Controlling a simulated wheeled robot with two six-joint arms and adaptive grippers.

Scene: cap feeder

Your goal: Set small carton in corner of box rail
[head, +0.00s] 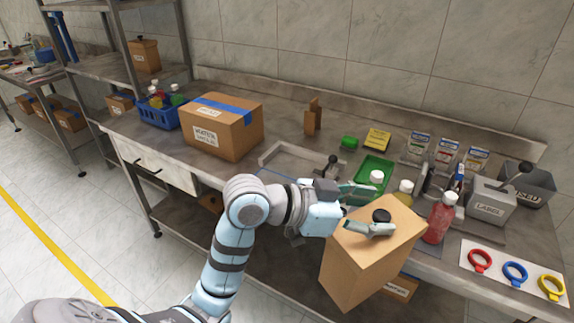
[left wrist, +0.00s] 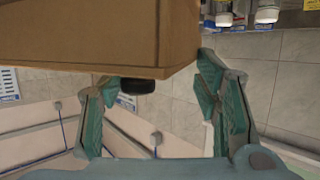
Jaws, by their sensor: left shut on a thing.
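A tan carton (head: 365,268) hangs tilted in front of the bench edge, with a black round knob (head: 381,215) at its top. My left gripper (head: 380,209) is shut on the carton at its top, one finger on each side of the knob. In the left wrist view the carton (left wrist: 90,38) fills the upper left, and the knob (left wrist: 138,86) shows below its edge between the fingers (left wrist: 160,92). The exact finger contact is unclear. The grey box rail (head: 275,155) lies on the bench behind my arm, partly hidden by it. My right gripper is out of view.
A large taped carton (head: 222,130) and a blue bin (head: 160,113) stand left of the rail. A green tray (head: 376,168), several bottles, a grey label box (head: 490,205) and a mat with coloured rings (head: 515,270) crowd the right. A small brown stand (head: 312,118) is behind the rail.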

